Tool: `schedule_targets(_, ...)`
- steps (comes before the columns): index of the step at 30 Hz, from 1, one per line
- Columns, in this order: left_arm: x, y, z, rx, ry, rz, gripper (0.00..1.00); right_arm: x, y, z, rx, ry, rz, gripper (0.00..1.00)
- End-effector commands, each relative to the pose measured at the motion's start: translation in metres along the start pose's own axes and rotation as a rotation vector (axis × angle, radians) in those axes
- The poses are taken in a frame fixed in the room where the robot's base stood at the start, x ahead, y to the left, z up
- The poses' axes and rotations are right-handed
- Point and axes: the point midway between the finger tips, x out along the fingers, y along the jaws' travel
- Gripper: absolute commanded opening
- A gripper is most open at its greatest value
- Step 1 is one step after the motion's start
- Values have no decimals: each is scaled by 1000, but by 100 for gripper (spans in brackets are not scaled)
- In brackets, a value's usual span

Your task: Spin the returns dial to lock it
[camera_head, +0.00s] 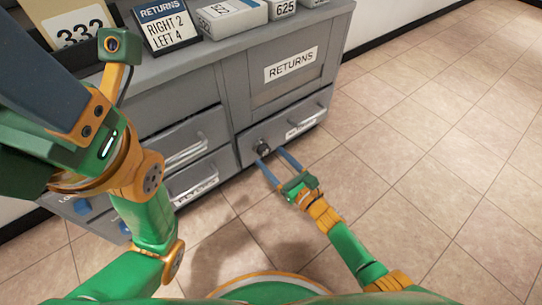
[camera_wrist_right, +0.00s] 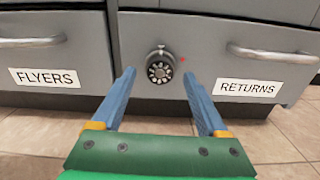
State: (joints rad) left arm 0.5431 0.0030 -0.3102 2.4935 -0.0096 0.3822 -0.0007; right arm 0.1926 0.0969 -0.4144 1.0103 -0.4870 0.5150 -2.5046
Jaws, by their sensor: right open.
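The returns dial (camera_wrist_right: 160,68) is a round dark knob with a pale marked face on the front of the grey returns drawer (camera_head: 291,127). In the head view the dial (camera_head: 263,149) sits at the drawer's left end. My right gripper (camera_head: 274,156) is open and empty in front of the dial. In the right wrist view its two blue fingers (camera_wrist_right: 160,81) stand apart, one on each side of the dial and slightly below it; I cannot tell whether they reach it. A small red light (camera_wrist_right: 183,59) shows right of the dial.
The flyers drawer (camera_wrist_right: 54,50) with its bar handle is left of the dial. The returns drawer handle (camera_wrist_right: 272,53) is to the right. A sign (camera_head: 165,25) reading "RIGHT 2 LEFT 4" stands on the cabinet top. The tiled floor (camera_head: 430,150) at right is clear.

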Motion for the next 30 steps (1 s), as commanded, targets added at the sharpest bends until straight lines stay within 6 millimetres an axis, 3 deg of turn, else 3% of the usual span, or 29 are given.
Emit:
schedule_targets(4, -7, 3, -6, 1, 13, 3, 100, 20, 0, -3, 0, -1, 0, 76)
schedule_targets(12, -5, 3, -6, 1, 15, 4, 100, 23, 0, -1, 3, 3, -2, 76)
schedule_targets(18, -5, 3, -6, 1, 15, 4, 100, 23, 0, -1, 3, 3, -2, 22)
schedule_targets(21, -5, 3, -6, 2, 15, 3, 100, 23, 0, -1, 3, 3, -2, 0)
schedule_targets(30, -6, 3, -6, 2, 14, 4, 100, 23, -1, -1, 41, 3, -2, 0)
